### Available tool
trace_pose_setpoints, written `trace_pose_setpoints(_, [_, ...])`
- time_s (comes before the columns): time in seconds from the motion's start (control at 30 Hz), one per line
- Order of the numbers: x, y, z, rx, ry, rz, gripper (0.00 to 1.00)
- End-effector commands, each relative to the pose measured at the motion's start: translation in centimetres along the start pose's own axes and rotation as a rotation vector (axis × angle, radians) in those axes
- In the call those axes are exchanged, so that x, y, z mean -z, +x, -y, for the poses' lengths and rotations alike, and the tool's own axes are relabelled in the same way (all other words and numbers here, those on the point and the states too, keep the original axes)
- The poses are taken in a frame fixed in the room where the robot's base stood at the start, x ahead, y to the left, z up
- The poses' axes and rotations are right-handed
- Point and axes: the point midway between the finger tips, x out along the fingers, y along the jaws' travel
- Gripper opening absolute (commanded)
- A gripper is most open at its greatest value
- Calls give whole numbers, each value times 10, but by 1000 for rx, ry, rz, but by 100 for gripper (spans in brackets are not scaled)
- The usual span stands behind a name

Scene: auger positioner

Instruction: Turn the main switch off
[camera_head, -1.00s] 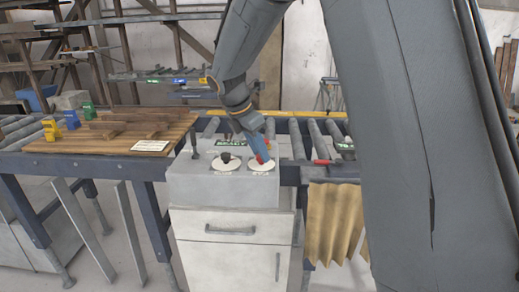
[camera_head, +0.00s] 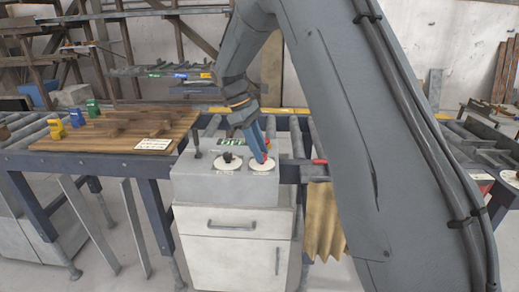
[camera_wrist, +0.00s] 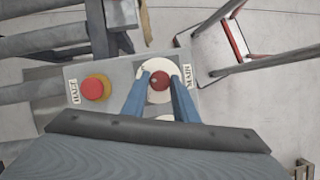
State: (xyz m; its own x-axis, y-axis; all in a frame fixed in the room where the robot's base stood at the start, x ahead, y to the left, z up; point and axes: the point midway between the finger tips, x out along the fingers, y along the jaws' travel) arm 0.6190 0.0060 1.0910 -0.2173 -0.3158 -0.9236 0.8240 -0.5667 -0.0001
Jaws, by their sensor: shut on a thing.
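The main switch, a red knob (camera_wrist: 160,80) on a white round plate, sits beside a label reading MAIN (camera_wrist: 188,76) in the wrist view. My gripper (camera_wrist: 160,84) has its two blue fingers on either side of the knob and is shut on it. In the head view my gripper (camera_head: 262,154) reaches down to the right-hand white plate (camera_head: 256,168) on top of the grey control cabinet (camera_head: 190,184). The knob is mostly hidden by the fingers there.
A dark knob (camera_head: 228,158) on a second white plate stands just left of my gripper. A red button (camera_wrist: 96,88) on a yellow base, labelled HALT, is near it in the wrist view. A wooden board (camera_head: 70,142) with coloured blocks lies to the left.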

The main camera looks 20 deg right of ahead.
Motion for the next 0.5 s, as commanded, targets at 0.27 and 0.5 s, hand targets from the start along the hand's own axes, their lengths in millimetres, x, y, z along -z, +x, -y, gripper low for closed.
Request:
trace_pose_setpoints(0.27, [0,0,-3,93,224,-1,4])
trace_pose_setpoints(0.5, [-1,0,-4,152,368,0,4])
